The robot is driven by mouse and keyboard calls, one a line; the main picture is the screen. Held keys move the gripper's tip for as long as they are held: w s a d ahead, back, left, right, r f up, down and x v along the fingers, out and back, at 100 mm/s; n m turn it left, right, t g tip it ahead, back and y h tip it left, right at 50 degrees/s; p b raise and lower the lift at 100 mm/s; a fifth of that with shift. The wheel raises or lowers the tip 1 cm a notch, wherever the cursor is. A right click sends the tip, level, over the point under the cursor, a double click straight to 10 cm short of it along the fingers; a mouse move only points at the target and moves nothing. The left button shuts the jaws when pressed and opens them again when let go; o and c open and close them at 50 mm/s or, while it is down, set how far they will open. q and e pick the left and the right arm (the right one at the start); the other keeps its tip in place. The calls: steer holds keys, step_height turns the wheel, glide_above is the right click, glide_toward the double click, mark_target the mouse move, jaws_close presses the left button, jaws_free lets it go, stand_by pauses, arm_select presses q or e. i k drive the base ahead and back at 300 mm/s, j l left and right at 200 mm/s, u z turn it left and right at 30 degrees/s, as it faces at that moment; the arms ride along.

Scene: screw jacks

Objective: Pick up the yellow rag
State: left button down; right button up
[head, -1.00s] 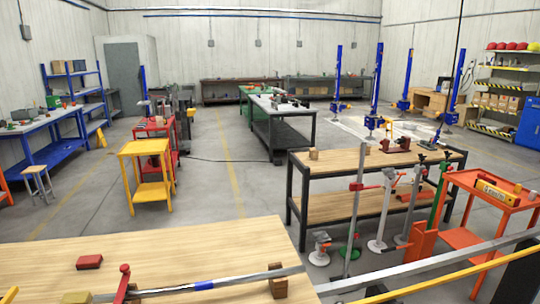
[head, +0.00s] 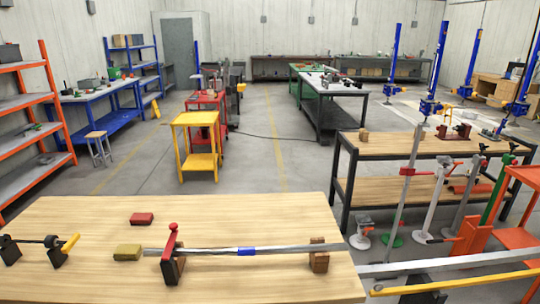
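A folded yellow, olive-toned rag (head: 128,252) lies flat on the light wooden tabletop (head: 250,212) in the near left of the head view. It is just left of a clamp with a red handle and close to the left end of its bar. Neither of my grippers shows in the head view.
A red folded cloth (head: 142,218) lies behind the yellow rag. The bar clamp (head: 205,251) runs across the table to a wooden block (head: 319,257). A black tool with a yellow handle (head: 40,246) sits at the left. The back right tabletop is clear.

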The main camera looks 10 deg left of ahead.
mark_target(129, 252)
steer(key=u, duration=1.4)
